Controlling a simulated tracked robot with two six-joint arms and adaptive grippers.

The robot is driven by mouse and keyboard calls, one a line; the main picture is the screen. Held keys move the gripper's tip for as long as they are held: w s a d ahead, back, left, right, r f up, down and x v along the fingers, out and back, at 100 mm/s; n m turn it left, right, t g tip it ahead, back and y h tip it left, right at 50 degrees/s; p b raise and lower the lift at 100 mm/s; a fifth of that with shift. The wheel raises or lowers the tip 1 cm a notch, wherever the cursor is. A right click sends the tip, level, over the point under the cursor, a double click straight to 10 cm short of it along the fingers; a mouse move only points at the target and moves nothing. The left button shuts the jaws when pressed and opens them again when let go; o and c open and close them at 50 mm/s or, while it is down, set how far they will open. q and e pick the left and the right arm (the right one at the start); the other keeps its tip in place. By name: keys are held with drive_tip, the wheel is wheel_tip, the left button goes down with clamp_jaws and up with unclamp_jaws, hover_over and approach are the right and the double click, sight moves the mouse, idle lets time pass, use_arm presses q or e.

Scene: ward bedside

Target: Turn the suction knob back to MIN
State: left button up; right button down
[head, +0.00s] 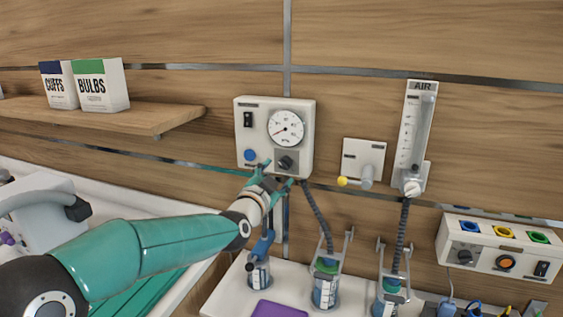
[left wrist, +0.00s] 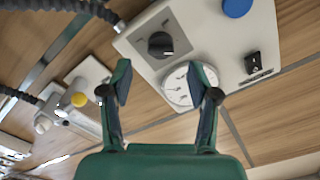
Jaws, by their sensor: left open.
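The suction unit (head: 242,132) is a white wall box with a round gauge (head: 286,128), a blue button (head: 250,155) and a black suction knob (head: 287,164) at its lower right. My left gripper (head: 278,175) is just below and in front of the knob, open and empty. In the left wrist view the black knob (left wrist: 160,45) shows beyond and between the open fingertips (left wrist: 162,82), apart from them. The knob has a pale mark at its edge; its scale is too small to read. The gauge (left wrist: 176,88) is partly behind a finger. My right gripper is out of view.
A yellow-tipped wall outlet (head: 362,160) and an AIR flowmeter (head: 414,135) are mounted to the right. Corrugated hoses and jars (head: 325,290) are below. A shelf (head: 150,118) with CUFFS and BULBS boxes is at left. A socket panel (head: 490,247) is at far right.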

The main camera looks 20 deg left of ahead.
sight(284, 167)
use_arm(q)
drive_tip(key=shift+w+p, duration=0.65)
drive_tip(key=shift+w, duration=1.6)
drive_tip(key=shift+d, duration=0.1)
drive_tip(key=c, duration=1.2)
drive_tip(key=shift+o, duration=0.2)
drive_tip(key=shift+f, duration=0.1)
